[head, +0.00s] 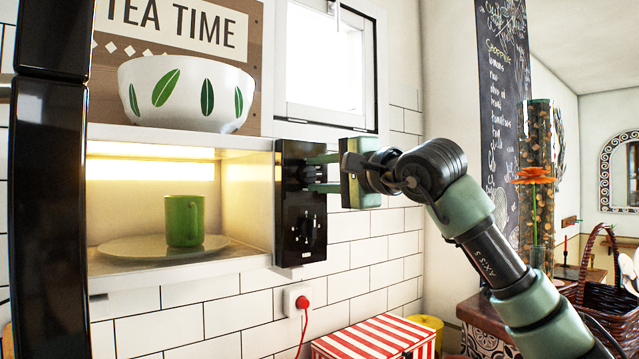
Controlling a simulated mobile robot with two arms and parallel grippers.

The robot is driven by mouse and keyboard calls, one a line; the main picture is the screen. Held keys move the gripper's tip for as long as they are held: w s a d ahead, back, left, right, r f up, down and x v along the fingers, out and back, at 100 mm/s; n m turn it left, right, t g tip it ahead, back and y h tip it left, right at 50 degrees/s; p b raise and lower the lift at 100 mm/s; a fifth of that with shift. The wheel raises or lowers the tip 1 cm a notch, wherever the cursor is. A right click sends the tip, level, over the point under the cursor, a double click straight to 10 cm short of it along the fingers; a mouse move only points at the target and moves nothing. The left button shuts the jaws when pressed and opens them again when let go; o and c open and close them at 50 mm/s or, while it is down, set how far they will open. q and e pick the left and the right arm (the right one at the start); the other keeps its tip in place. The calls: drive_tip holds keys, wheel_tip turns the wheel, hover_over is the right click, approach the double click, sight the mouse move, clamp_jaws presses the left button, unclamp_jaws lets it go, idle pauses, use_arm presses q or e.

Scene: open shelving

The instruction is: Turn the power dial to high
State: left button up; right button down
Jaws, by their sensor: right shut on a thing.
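The microwave's black control panel (289,225) is upright at the right of the lit, open cavity. A round dial with pale marks around it (306,227) shows on the lower part of the panel. My right gripper (312,172) comes in from the right at the upper part of the panel, its two green fingers one above the other. It is shut on what seems to be the upper dial, the power dial, which is mostly hidden between the fingers. Its setting cannot be read. My left gripper is not in view.
A green mug (184,220) stands on a plate (125,249) inside the microwave. A leaf-patterned bowl (186,93) sits on top. A tall black part (48,200) fills the left edge. A red plug (302,302) and striped box (375,338) are below the panel.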

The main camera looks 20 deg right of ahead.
drive_tip(key=m+b, duration=0.2)
drive_tip(key=m, duration=0.2)
drive_tip(key=shift+f+m, duration=0.15)
drive_tip(key=shift+m, duration=0.15)
drive_tip(key=m+b, duration=0.1)
drive_tip(key=m, duration=0.3)
drive_tip(key=shift+f+m+b, duration=0.1)
drive_tip(key=shift+m+b, duration=0.2)
drive_tip(key=shift+b, duration=0.05)
drive_tip(key=m+b, duration=0.2)
drive_tip(key=m, duration=0.3)
drive_tip(key=shift+a+f, duration=0.1)
drive_tip(key=shift+m+b, duration=0.6)
drive_tip(key=shift+m, duration=1.5)
drive_tip(key=shift+a+f, duration=0.1)
drive_tip(key=c, duration=1.1)
unclamp_jaws()
drive_tip(key=shift+o, duration=0.3)
drive_tip(key=shift+s+r, duration=0.1)
drive_tip(key=shift+r, duration=0.1)
